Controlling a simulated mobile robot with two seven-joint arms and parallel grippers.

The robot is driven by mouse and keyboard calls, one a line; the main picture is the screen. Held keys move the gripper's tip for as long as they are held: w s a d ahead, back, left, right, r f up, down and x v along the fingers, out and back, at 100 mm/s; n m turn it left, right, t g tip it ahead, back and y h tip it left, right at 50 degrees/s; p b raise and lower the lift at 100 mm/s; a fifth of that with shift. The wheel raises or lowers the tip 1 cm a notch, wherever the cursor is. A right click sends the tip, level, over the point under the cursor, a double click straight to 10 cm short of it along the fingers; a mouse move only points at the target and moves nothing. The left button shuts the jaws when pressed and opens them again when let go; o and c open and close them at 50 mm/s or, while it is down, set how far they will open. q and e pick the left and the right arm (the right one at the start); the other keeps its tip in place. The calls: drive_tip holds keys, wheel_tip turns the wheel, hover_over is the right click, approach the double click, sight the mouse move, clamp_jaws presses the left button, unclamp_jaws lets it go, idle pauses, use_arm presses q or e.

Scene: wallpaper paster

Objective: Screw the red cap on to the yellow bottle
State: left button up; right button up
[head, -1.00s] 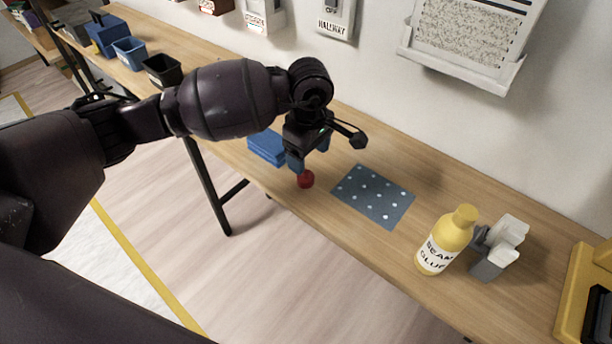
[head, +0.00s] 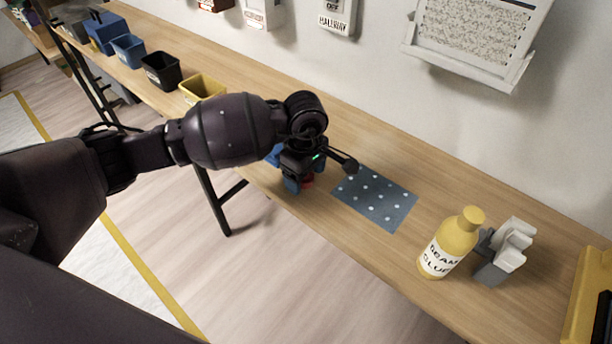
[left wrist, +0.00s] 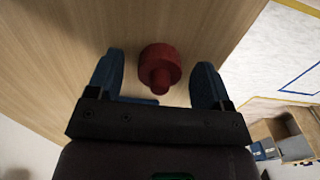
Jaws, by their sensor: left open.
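The red cap (left wrist: 160,66) sits on the wooden table (head: 470,190). In the left wrist view it lies between the two blue fingertips of my left gripper (left wrist: 157,80), with a gap on each side. The yellow bottle (head: 457,237), labelled as glue, stands upright near the table's front edge at the right. Its top shows no red cap. My right gripper is not in view.
A dotted blue-grey mat (head: 373,198) lies between the cap and the bottle. A grey and white holder (head: 504,250) stands close beside the bottle. Black (head: 161,71) and yellow (head: 202,87) bins stand further left. A wall rack (head: 470,50) hangs behind.

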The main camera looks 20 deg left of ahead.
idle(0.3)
use_arm(q)
drive_tip(key=c, duration=1)
drive_tip(key=shift+r, duration=0.55)
wheel_tip(320, 180, up, 19)
drive_tip(key=p, duration=0.3)
drive_tip(key=shift+f, duration=0.15)
